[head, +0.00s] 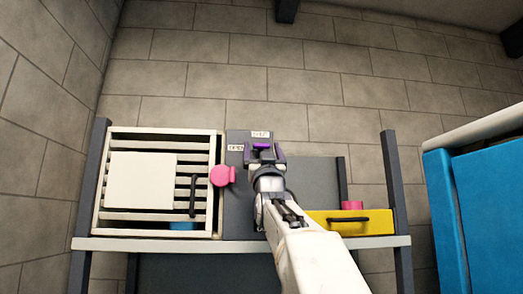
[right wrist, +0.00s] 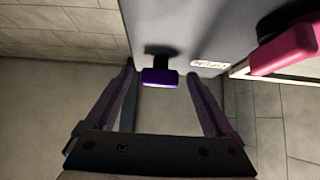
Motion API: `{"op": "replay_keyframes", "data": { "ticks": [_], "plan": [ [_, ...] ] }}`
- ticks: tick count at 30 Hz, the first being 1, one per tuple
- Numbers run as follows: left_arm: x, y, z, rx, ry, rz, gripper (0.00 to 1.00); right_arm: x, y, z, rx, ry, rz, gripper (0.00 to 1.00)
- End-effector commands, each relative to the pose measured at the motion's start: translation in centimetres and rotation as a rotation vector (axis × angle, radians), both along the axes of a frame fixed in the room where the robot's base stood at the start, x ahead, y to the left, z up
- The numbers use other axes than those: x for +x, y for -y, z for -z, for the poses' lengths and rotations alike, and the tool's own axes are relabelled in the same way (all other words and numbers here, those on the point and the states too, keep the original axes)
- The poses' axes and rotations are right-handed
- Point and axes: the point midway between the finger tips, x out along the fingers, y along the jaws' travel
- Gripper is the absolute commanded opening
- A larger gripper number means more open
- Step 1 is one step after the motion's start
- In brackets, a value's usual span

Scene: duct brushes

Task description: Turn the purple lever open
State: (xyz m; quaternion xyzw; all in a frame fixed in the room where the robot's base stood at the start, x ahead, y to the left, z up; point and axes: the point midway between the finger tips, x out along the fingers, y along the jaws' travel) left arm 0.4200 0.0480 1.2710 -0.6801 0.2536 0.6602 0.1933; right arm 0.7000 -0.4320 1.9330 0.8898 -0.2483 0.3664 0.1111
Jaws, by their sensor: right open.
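The purple lever (head: 262,147) is on a dark grey panel (head: 237,200), with one small white label above it (head: 261,134) and another to its left (head: 236,148). The label print is too small to read surely. My right gripper (head: 264,156) is in front of the lever, its fingers spread. In the right wrist view the lever's purple end (right wrist: 160,78) appears between the two open fingertips, with a gap on each side. I cannot tell how deep it sits between them. My left gripper is not in view.
Left of the panel is a pale slatted front (head: 210,150) with a black handle (head: 193,195). A pink knob (head: 222,175) juts out beside it. A yellow drawer front (head: 325,225) is at lower right, a pink object (head: 352,205) above it. A blue unit (head: 485,200) stands far right.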

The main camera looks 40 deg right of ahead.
Motion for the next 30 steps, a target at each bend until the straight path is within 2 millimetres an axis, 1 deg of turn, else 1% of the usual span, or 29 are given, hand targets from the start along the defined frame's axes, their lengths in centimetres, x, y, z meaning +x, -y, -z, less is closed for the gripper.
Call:
{"op": "replay_keyframes", "data": {
  "ticks": [5,12,18,24,30],
  "plan": [
    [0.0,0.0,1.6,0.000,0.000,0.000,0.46,-0.8,-0.5,1.3,-0.001,0.001,0.000,0.88],
    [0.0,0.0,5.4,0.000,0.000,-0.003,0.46,-3.2,-1.9,4.5,-0.001,0.002,0.000,0.88],
    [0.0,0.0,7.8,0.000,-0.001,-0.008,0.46,-5.1,-3.1,6.5,-0.001,0.002,0.000,0.88],
    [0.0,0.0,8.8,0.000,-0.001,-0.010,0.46,-6.1,-3.7,7.4,-0.001,0.000,-0.001,0.88],
    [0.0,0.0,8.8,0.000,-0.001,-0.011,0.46,-6.3,-3.8,7.4,-0.001,0.000,-0.001,0.88]
  ]
}}
